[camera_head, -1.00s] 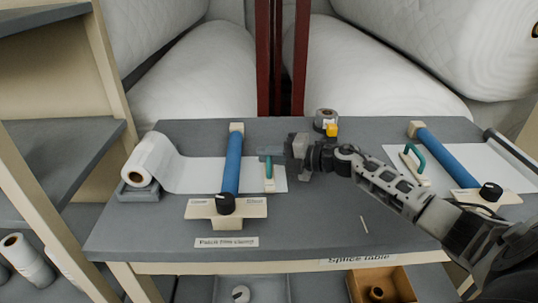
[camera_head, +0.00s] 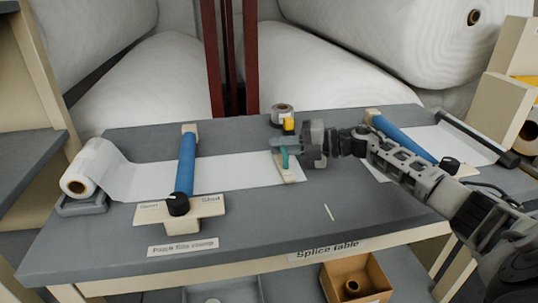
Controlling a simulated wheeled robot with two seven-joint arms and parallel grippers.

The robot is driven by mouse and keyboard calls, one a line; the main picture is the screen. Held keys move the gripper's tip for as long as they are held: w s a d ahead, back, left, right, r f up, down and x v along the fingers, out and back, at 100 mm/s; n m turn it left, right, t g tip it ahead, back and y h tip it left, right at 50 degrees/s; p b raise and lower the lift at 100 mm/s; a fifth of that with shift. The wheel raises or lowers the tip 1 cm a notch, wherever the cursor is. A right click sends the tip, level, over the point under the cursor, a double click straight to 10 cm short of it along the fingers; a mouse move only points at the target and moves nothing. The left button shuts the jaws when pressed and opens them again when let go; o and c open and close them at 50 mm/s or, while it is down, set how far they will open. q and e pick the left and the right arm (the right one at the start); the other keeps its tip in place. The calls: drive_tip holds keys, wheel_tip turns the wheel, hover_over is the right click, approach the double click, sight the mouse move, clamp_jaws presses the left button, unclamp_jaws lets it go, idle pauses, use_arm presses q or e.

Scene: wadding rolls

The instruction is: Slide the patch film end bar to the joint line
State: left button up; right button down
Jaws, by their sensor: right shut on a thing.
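The patch film end bar (camera_head: 287,175) is a pale bar with a teal handle, at the right end of the white patch film (camera_head: 230,174). My right gripper (camera_head: 285,147) comes in from the right and is shut on the handle. The film runs flat from its roll (camera_head: 85,178), under the blue patch film clamp bar (camera_head: 185,165), to the end bar. A short pale line (camera_head: 328,212) on the table, right of the end bar, may mark the joint line; my arm hides anything behind it. My left gripper is not in view.
A second white film (camera_head: 455,146) with a blue clamp bar (camera_head: 400,137) lies at the right, partly behind my right arm. A tape roll with a yellow part (camera_head: 285,113) stands behind the gripper. Grey splice table (camera_head: 270,225) is bare in front.

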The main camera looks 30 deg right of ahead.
drive_tip(key=shift+s+d, duration=0.25)
drive_tip(key=shift+d, duration=0.5)
drive_tip(key=c, duration=1.5)
unclamp_jaws()
drive_tip(key=shift+d, duration=0.1)
drive_tip(key=shift+o, duration=0.2)
drive_tip(key=shift+s, duration=0.1)
drive_tip(key=b+v, duration=0.1)
drive_tip(key=v, duration=1.4)
drive_tip(key=shift+s+d+r, duration=0.2)
drive_tip(key=shift+s+r, duration=0.05)
drive_tip(key=shift+s, duration=0.05)
